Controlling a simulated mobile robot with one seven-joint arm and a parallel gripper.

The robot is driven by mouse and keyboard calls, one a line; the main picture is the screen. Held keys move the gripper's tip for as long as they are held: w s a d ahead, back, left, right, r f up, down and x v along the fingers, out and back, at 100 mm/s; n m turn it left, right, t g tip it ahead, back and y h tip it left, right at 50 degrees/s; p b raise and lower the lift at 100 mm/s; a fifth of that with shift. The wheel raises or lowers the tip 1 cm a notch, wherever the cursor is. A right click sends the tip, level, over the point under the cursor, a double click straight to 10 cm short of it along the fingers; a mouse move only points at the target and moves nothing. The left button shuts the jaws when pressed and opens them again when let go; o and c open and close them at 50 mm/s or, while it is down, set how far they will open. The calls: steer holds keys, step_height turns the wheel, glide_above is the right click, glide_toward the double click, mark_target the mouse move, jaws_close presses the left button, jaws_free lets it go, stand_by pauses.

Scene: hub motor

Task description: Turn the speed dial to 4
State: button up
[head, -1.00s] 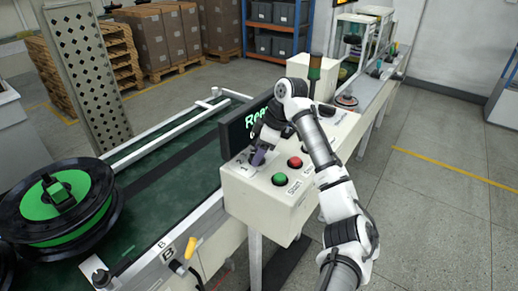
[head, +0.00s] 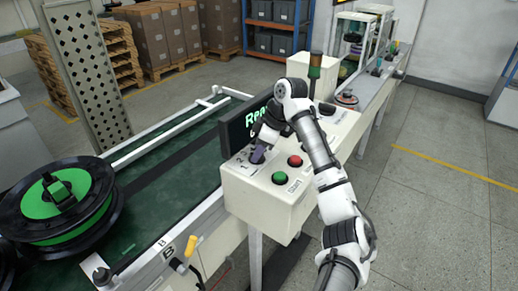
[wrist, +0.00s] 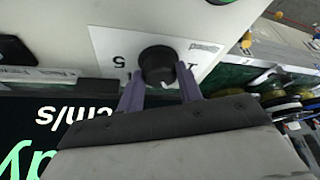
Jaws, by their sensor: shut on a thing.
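The speed dial (wrist: 158,63) is a round black knob on a white label plate (wrist: 113,42) on the control box. My gripper (wrist: 160,92) has its two purple fingers on either side of the dial's near edge, shut on it. The plate appears upside down in the wrist view; a 5 shows left of the dial and part of another digit shows at its right. A small pale mark is on the dial's near rim. In the head view my gripper (head: 258,155) points down at the box and hides the dial. I cannot read the setting for certain.
A green button (head: 279,178) and a red button (head: 295,161) sit right of the gripper on the control box (head: 262,205). A dark display (head: 236,132) with green text stands behind it. The conveyor (head: 155,200) carries a black and green reel (head: 60,197) at left.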

steer(key=m, duration=0.2)
steer(key=m+t+p, duration=0.1)
steer(key=m, duration=0.1)
steer(key=m+t+h+p, duration=0.1)
steer(key=m, duration=0.1)
steer(key=shift+s+a+m, duration=0.15)
steer(key=shift+s+m, duration=0.1)
steer(key=shift+m, duration=0.05)
steer(key=m+t+h+p, duration=0.1)
steer(key=m, duration=0.2)
steer(key=shift+r+m+p, duration=0.1)
steer(key=shift+m+p, duration=0.2)
steer(key=shift+p, duration=0.1)
steer(key=shift+a+m+h+p, duration=0.1)
steer(key=shift+m+h+p, duration=0.65)
steer(key=shift+m, duration=0.75)
steer(key=shift+t, duration=0.4)
steer(key=o, duration=1)
steer(key=v, duration=1.3)
steer(key=shift+s+r, duration=0.1)
steer(key=shift+r, duration=0.2)
